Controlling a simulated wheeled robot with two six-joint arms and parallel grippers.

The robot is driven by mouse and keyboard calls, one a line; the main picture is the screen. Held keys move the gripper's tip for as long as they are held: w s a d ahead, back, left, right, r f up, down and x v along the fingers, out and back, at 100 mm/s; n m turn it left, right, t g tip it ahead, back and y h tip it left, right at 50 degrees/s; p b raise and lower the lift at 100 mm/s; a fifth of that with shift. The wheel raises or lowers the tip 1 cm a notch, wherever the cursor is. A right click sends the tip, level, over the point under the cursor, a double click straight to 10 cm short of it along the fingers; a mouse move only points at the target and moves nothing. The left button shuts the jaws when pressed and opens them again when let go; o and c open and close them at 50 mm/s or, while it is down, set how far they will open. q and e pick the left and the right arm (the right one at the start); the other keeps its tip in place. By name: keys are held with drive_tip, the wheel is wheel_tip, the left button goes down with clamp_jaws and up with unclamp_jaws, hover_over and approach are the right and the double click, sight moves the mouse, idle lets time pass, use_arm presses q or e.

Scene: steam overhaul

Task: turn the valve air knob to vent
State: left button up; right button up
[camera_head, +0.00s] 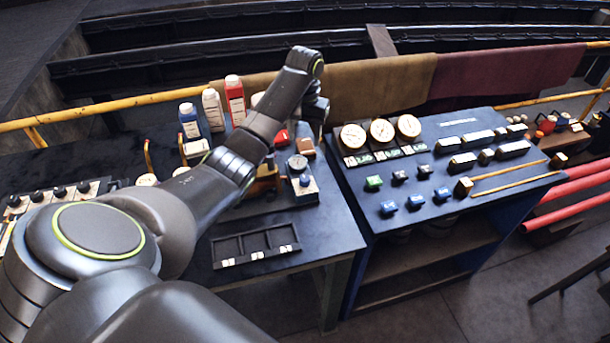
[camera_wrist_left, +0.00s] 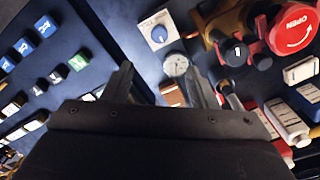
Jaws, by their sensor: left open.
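A small white-topped block with a round blue knob (camera_wrist_left: 158,34) shows at the top of the left wrist view. Its label is too small to read, but it appears to be the valve air knob. In the head view the same block (camera_head: 304,185) stands near the right edge of the left bench. A round white gauge (camera_wrist_left: 175,65) sits beside the knob; it also shows in the head view (camera_head: 298,163). My left gripper (camera_wrist_left: 160,76) is open and empty, its fingers apart from the knob, with the gauge seen between them. In the head view it is mostly hidden behind my wrist.
A red wheel marked OPEN (camera_wrist_left: 292,30) and a black knob (camera_wrist_left: 237,53) are close by. Bottles (camera_head: 235,100) stand behind. An empty black tray (camera_head: 255,244) lies in front. The right bench (camera_head: 440,215) carries gauges and several coloured blocks.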

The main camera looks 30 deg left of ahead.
use_arm(q)
drive_tip(key=r, duration=0.1)
drive_tip(key=b, duration=0.6)
hover_over(305, 178)
wheel_tip(305, 178, down, 6)
wheel_tip(305, 178, down, 11)
drive_tip(key=shift+f+p, duration=0.15)
drive_tip(key=shift+p, duration=0.65)
drive_tip(key=c, duration=1)
drive_tip(key=shift+o, duration=0.2)
